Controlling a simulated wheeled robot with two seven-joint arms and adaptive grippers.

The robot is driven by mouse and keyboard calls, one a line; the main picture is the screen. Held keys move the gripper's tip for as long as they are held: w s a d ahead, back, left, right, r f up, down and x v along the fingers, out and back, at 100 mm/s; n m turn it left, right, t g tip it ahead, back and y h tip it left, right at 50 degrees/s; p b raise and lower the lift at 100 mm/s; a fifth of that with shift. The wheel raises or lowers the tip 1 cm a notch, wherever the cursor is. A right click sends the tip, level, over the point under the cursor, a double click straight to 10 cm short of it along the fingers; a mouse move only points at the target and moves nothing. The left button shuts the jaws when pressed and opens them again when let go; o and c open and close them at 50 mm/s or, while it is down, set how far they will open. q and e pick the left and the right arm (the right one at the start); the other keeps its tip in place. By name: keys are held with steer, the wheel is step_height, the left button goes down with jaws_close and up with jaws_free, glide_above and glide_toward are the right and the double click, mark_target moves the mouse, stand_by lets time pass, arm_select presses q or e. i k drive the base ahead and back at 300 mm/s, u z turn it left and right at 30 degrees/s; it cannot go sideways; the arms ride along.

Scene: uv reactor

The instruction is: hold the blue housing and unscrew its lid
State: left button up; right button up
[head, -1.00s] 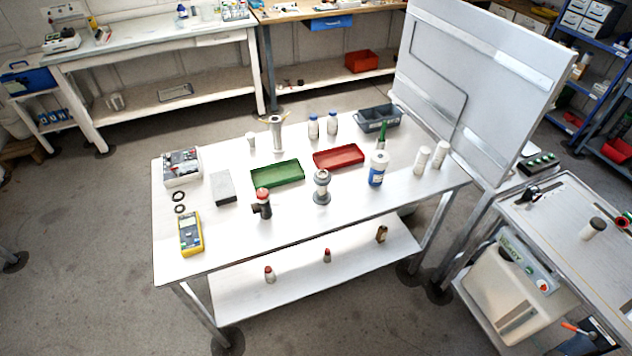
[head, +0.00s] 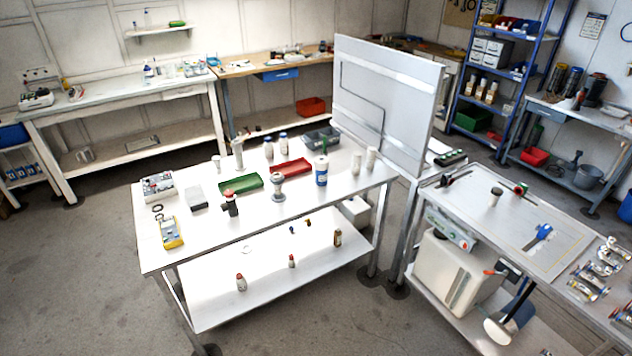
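I cannot tell for certain which thing is the blue housing. A blue cylinder with a pale round end (head: 516,315) lies tilted at the lower shelf of the right-hand cart, partly behind a dark bar. A small blue object (head: 541,235) lies on the cart's top; its shape is too small to make out. A white bottle with a blue band (head: 321,174) stands upright on the white table. Neither of my grippers is in view.
The white table (head: 170,262) bears a green tray (head: 240,184), a red tray (head: 293,168), a grey metal fitting (head: 278,188) and a yellow meter (head: 171,233). The cart (head: 470,212) stands to its right, with several metal parts at its right end. Open floor lies in front.

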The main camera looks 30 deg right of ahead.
mark_target(321, 176)
steer(key=z, duration=0.55)
steer(key=i, duration=0.65)
steer(key=z, duration=0.45)
steer(key=i, duration=0.75)
steer(key=u, duration=0.3)
